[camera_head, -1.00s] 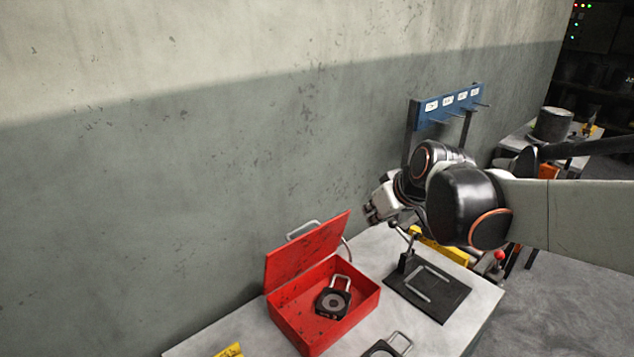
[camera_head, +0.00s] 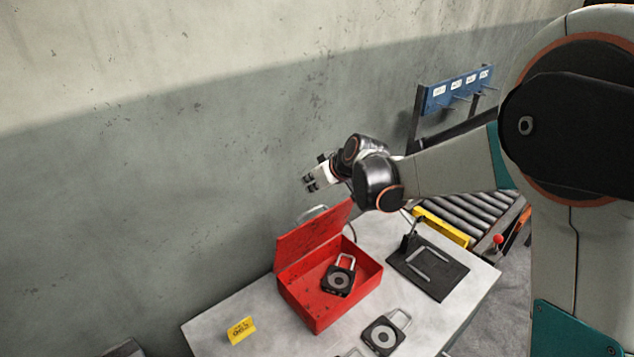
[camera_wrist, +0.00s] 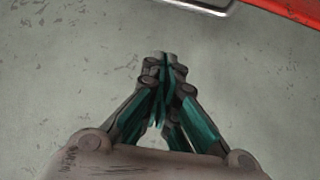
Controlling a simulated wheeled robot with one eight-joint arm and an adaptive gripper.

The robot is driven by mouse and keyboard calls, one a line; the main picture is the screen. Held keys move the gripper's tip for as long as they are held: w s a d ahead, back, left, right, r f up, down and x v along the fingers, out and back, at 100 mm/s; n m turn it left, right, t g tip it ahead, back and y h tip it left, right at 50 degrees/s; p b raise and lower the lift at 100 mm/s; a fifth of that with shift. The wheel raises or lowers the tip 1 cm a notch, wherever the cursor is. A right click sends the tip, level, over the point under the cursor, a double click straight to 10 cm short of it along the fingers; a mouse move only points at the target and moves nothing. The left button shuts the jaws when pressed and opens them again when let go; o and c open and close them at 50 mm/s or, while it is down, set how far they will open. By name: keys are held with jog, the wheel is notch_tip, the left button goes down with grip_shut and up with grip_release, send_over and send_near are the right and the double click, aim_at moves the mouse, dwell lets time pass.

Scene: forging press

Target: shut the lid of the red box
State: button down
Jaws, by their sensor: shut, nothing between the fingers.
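The red box (camera_head: 332,309) stands on the grey table with its red lid (camera_head: 313,238) raised, tilted back toward the wall. A metal handle (camera_head: 311,213) sticks out behind the lid. A dark padlock (camera_head: 338,277) with a metal shackle lies inside the box. My gripper (camera_head: 309,180) is shut and empty, above the lid and close to the wall. In the wrist view my gripper (camera_wrist: 167,62) shows its fingers together against the grey wall. A red edge, likely the lid (camera_wrist: 290,8), and the metal handle (camera_wrist: 205,4) show at the top of that view.
A black plate with a stand (camera_head: 428,265) is to the right. A blue hook rack (camera_head: 457,88) and a roller conveyor (camera_head: 478,212) are farther back.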

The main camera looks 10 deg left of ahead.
jog(key=f, duration=0.5)
jog(key=shift+w+a+f, duration=0.2)
jog(key=shift+f, duration=0.15)
jog(key=shift+b, duration=0.35)
